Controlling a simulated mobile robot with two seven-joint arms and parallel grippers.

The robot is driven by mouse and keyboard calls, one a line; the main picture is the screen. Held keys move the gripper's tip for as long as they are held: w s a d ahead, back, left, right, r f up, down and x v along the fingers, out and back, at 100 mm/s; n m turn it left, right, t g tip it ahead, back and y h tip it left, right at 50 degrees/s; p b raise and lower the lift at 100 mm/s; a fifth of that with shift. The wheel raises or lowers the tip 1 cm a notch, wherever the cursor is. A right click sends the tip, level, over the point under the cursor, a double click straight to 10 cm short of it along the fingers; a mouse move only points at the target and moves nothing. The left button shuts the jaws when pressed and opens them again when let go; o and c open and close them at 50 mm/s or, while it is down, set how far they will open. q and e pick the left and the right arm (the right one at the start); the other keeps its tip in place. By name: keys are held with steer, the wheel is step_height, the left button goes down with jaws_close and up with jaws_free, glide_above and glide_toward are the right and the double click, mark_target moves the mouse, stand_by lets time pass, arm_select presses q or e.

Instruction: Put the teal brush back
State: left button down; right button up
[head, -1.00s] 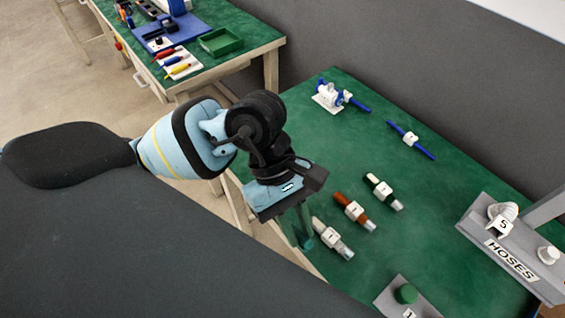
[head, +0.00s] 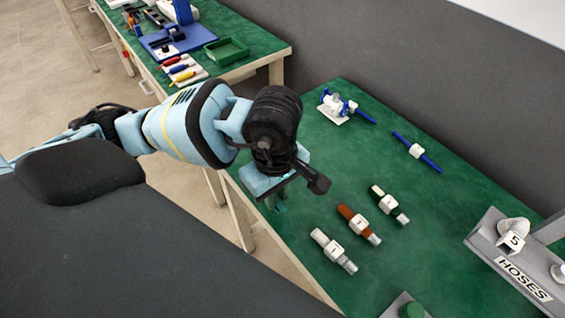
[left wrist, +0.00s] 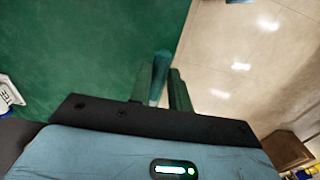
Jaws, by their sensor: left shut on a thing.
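My left gripper (head: 276,204) hangs above the near-left edge of the green bench, pointing down. In the left wrist view its fingers (left wrist: 160,92) are shut on a slim teal thing, which looks like the handle of the teal brush (left wrist: 160,68). The brush's far end is hidden from that view. In the head view the fingers and brush blend together and little of the brush shows. Below the gripper in the wrist view are the green bench top (left wrist: 70,50) and the pale floor. My right gripper is not in view.
Three tagged, tube-like pieces, white (head: 334,251), brown (head: 359,223) and dark green (head: 389,204), lie right of the gripper. A blue-and-white pump part (head: 337,108) and a blue rod (head: 416,151) lie behind. A grey HOSES rack (head: 520,262) stands right. Another bench (head: 262,45) holds tools.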

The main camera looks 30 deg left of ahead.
arm_select(q)
steer(key=w+a, duration=0.1)
steer(key=w, duration=0.2)
steer(key=w+a, duration=0.1)
steer(key=w, duration=0.2)
steer(key=w+a+f, duration=0.1)
steer(key=w+a, duration=0.1)
steer(key=w, duration=0.1)
steer(key=shift+a, duration=0.1)
steer(key=shift+w+a, duration=0.15)
steer(key=shift+w, duration=0.05)
steer(key=shift+w+f+p, duration=0.1)
steer(key=shift+f+p, duration=0.3)
steer(key=shift+f, duration=1.35)
steer(key=c, duration=1.8)
jaws_free()
steer(key=shift+f, duration=0.2)
steer(key=o, duration=0.5)
steer(key=shift+r, duration=0.1)
